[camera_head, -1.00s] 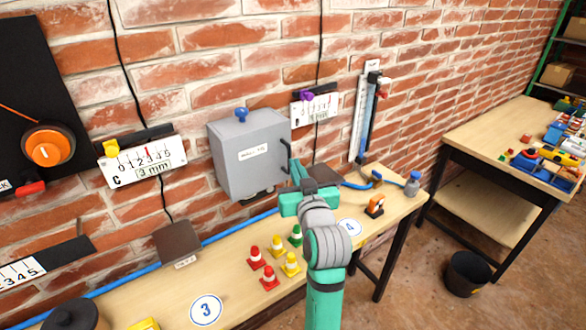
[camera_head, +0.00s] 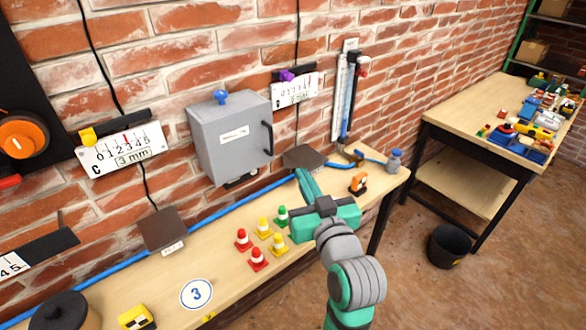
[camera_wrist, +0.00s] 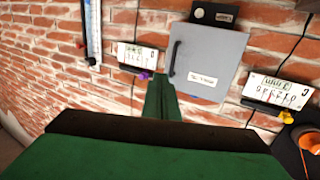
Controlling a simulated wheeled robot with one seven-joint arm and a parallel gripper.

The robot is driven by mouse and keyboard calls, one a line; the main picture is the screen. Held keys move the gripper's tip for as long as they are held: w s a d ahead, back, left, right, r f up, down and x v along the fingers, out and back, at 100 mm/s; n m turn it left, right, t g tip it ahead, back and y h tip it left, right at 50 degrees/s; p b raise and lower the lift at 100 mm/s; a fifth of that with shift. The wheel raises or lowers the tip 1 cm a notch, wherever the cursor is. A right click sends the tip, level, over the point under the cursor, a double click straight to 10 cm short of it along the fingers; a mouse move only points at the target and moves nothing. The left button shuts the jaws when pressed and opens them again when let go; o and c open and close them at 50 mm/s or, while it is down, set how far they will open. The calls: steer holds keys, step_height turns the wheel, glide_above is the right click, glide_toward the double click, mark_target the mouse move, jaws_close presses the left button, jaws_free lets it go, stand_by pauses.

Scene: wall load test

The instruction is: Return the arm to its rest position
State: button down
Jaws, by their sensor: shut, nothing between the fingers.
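My arm reaches over the wooden bench from the lower right of the head view. My gripper (camera_head: 302,176) is shut and empty, its green fingers pointing toward the wall. It is right of and below the grey box (camera_head: 231,135), clear of the box's dark handle (camera_head: 267,138). In the wrist view, the closed green fingers (camera_wrist: 161,90) point up toward the same grey box (camera_wrist: 206,62), which appears upside down. The gripper hides part of the bench.
Small red, yellow and green cones (camera_head: 263,228) stand on the bench (camera_head: 228,274) just left of my gripper. A black bin (camera_head: 450,246) is on the floor between the bench and another table (camera_head: 470,118).

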steer(key=s+d+f+m+h, duration=0.1)
steer(key=s+f+m+h, duration=0.1)
steer(key=s+f, duration=0.45)
steer(key=s+d+f+m+h, duration=0.1)
steer(key=s+f+m+h, duration=0.15)
steer(key=f, duration=0.75)
steer(key=s+f+m+h, duration=0.1)
steer(key=s+f, duration=0.4)
steer(key=f, duration=0.3)
steer(key=s+f, duration=0.3)
steer(key=s, duration=1)
steer(key=s+f+n+g+h, duration=0.1)
steer(key=s+f, duration=0.2)
steer(key=s, duration=1)
steer(key=shift+a, duration=0.15)
steer(key=shift+s, duration=0.1)
